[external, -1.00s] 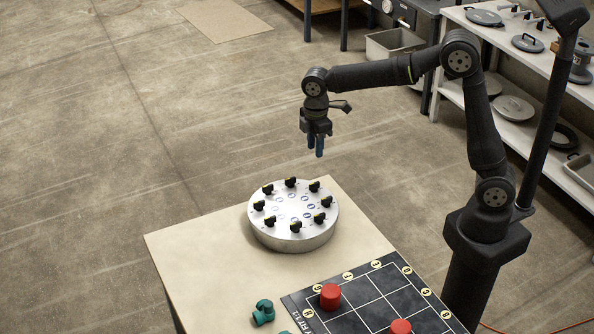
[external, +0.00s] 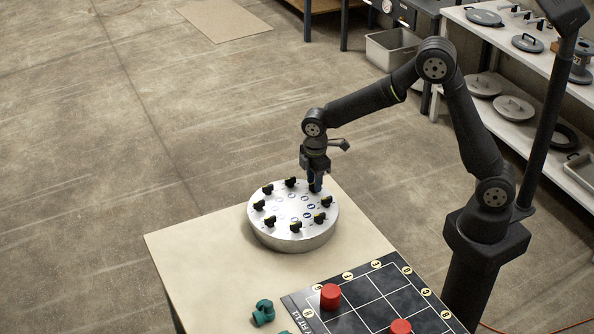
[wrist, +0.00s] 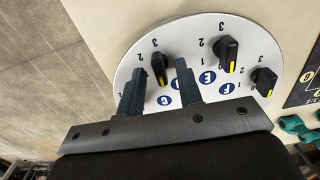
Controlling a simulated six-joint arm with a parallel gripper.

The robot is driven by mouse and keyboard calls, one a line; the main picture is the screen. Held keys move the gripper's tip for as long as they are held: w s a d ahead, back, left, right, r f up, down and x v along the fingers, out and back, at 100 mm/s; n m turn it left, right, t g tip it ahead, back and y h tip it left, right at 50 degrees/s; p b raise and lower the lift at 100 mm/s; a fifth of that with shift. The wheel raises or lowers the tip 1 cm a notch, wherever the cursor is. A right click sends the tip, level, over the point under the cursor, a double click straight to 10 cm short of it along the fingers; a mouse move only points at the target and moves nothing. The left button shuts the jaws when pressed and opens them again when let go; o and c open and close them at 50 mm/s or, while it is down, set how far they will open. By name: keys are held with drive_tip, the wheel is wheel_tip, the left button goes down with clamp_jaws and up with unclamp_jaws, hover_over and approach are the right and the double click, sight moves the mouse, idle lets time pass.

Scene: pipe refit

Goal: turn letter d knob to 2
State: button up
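A round silver dial plate (external: 285,238) on the table carries several black knobs with yellow marks around its rim. My gripper (external: 316,187) is low over the plate's far right edge in the external view. In the wrist view my gripper (wrist: 158,75) is open, its two blue fingers on either side of a black knob (wrist: 159,64), with gaps showing. That knob's yellow mark is at its lower end; numbers 2 and 3 show beside it. Letters E (wrist: 207,77), F (wrist: 227,88) and G (wrist: 164,100) are visible; no letter D is clearly readable, and the right finger covers part of the lettering.
Neighbouring knobs (wrist: 227,50) and (wrist: 263,81) stand to the right in the wrist view. On the table are a dark grid board (external: 375,290), red cylinders (external: 331,296) and a teal fitting (external: 263,312). The table's left part is clear.

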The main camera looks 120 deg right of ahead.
clamp_jaws()
drive_tip(key=shift+m, duration=0.4)
drive_tip(key=m, duration=0.4)
drive_tip(key=shift+m, duration=0.3)
drive_tip(key=m, duration=1.1)
drive_tip(key=shift+m, duration=0.4)
drive_tip(key=m, duration=0.6)
drive_tip(key=shift+m, duration=0.4)
